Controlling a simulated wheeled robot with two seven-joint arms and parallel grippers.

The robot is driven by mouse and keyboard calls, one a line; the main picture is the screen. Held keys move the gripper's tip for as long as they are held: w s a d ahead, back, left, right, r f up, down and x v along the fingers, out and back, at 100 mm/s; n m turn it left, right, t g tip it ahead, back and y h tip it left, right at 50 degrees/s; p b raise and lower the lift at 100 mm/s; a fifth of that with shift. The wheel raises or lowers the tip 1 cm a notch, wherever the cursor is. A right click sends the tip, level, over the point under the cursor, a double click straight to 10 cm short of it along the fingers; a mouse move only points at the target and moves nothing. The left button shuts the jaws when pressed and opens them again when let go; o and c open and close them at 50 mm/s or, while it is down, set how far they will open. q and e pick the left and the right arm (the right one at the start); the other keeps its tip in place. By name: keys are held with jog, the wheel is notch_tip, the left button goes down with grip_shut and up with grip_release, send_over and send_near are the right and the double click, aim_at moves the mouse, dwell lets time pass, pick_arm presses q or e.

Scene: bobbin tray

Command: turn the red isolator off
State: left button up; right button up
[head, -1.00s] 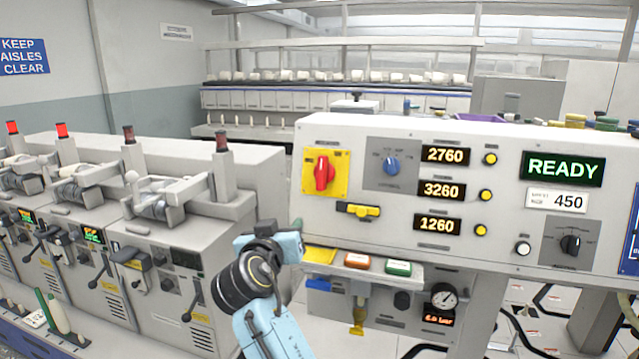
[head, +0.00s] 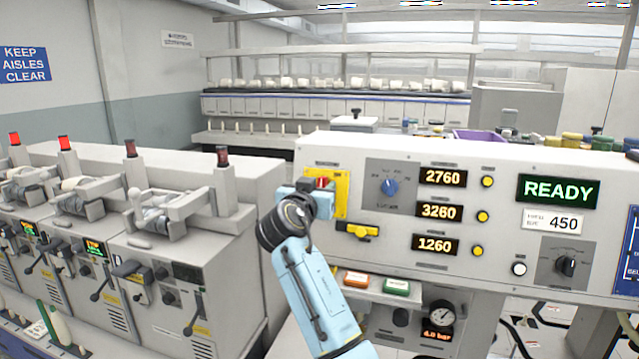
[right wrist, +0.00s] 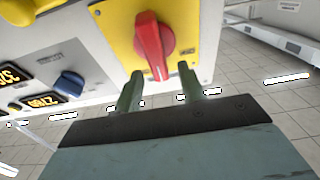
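The red isolator (head: 322,183) is a rotary handle on a yellow plate (head: 342,192) at the left of the grey panel. In the right wrist view the red handle (right wrist: 152,45) points roughly along the fingers, slightly tilted. My right gripper (right wrist: 158,82) is open, its two green fingers apart. My left gripper is not in view.
A blue knob (head: 389,187) sits right of the isolator, and a yellow handle (head: 362,231) below it. Orange (head: 356,279) and green (head: 396,287) buttons are on a lower ledge. Machines with levers (head: 150,265) stand to the left. The sign reads READY (head: 558,190).

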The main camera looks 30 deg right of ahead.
jog(key=shift+w+d, duration=0.3)
jog(key=shift+d, duration=0.05)
grip_shut()
